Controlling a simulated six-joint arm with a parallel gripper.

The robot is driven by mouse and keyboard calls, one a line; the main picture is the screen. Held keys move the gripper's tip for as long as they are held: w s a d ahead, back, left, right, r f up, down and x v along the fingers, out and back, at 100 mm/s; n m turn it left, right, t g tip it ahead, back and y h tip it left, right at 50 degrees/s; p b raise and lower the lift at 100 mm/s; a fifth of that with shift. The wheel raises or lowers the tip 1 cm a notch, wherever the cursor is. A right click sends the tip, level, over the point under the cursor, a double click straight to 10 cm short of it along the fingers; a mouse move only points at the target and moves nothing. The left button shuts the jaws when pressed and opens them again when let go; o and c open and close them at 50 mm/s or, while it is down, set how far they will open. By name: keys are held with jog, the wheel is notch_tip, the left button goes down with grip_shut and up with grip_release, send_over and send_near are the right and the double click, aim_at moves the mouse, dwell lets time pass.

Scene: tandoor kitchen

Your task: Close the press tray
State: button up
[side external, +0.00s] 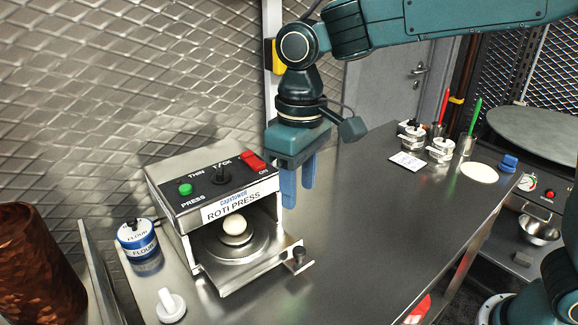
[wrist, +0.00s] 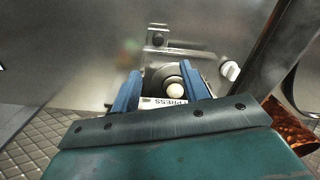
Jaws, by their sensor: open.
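The roti press (side external: 213,190) is a steel box with a black control panel, standing on the counter. A pale dough ball (side external: 234,225) sits on the round plate of the tray. My gripper (side external: 298,188) is open and empty, pointing down beside the right side of the press, above the tray's level. In the wrist view its blue fingers (wrist: 163,88) are apart.
A flour tin (side external: 138,240) stands left of the press, and a white knobbed object (side external: 170,305) lies in front of it. A copper pot (side external: 38,268) is at far left. Jars (side external: 440,149), a card (side external: 406,161) and a flat round bread (side external: 479,173) lie farther right. The middle counter is clear.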

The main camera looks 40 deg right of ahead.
aim_at(299, 249)
jog(key=shift+s+d+n, duration=0.1)
jog(key=shift+s+n, duration=0.05)
jog(key=shift+n, duration=0.15)
notch_tip(299, 249, down, 14)
jog(key=shift+r, duration=0.1)
dwell(0.8)
jog(key=shift+c, duration=0.3)
grip_shut()
